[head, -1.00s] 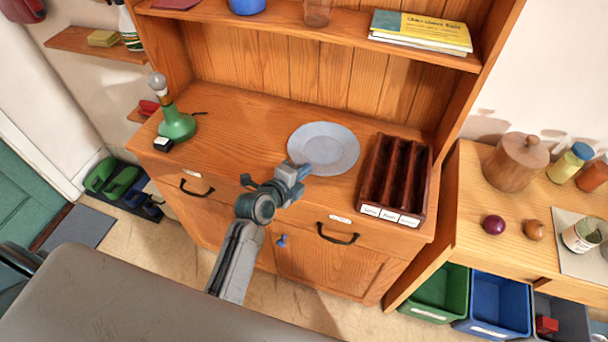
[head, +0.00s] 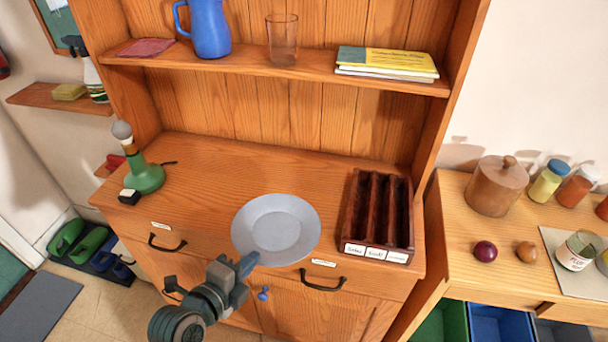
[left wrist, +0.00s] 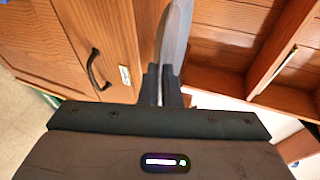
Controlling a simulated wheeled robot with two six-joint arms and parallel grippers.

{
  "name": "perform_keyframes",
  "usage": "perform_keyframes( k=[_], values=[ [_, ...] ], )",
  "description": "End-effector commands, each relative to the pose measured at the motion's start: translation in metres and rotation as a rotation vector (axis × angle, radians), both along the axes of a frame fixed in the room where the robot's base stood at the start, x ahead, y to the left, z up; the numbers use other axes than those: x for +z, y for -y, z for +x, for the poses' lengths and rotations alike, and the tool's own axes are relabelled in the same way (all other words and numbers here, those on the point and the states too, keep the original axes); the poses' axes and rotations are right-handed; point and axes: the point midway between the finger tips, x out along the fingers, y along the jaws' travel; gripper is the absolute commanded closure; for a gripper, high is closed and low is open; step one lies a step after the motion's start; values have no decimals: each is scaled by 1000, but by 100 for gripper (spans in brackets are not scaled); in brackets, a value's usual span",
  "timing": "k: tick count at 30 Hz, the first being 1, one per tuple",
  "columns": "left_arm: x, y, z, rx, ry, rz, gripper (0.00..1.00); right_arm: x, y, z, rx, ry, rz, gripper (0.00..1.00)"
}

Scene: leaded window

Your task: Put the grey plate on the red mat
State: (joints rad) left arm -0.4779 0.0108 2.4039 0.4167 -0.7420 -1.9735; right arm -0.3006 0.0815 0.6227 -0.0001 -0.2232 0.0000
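The grey plate (head: 276,229) is in the head view, in front of the dresser's lower top, its near rim overlapping the front edge. My left gripper (head: 243,270) is at the plate's near rim. In the left wrist view, the plate (left wrist: 176,40) shows nearly edge-on between the fingers (left wrist: 163,85), which are shut on it. The plate appears raised off the dresser top. The red mat (head: 146,47) lies flat at the left of the upper shelf, left of a blue jug. My right gripper is not in view.
The dresser top behind the plate is clear.

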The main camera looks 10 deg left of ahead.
Motion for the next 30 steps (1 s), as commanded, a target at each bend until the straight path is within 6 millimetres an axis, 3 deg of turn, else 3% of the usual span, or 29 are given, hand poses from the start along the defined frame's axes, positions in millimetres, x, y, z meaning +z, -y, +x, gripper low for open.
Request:
perform_keyframes(
  k=[5, 12, 18, 24, 30],
  values=[
    [7, -2, 19, 31, 10, 6, 100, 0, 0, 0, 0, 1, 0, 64],
    [29, -8, 80, 148, 13, 14, 100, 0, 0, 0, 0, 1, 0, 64],
    [53, -12, 120, 244, 9, 7, 100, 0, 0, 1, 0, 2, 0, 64],
    [64, -14, 137, 292, 4, 0, 100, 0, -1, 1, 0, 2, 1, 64],
    [64, -15, 137, 296, 3, -1, 100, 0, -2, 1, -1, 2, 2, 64]
  ],
)
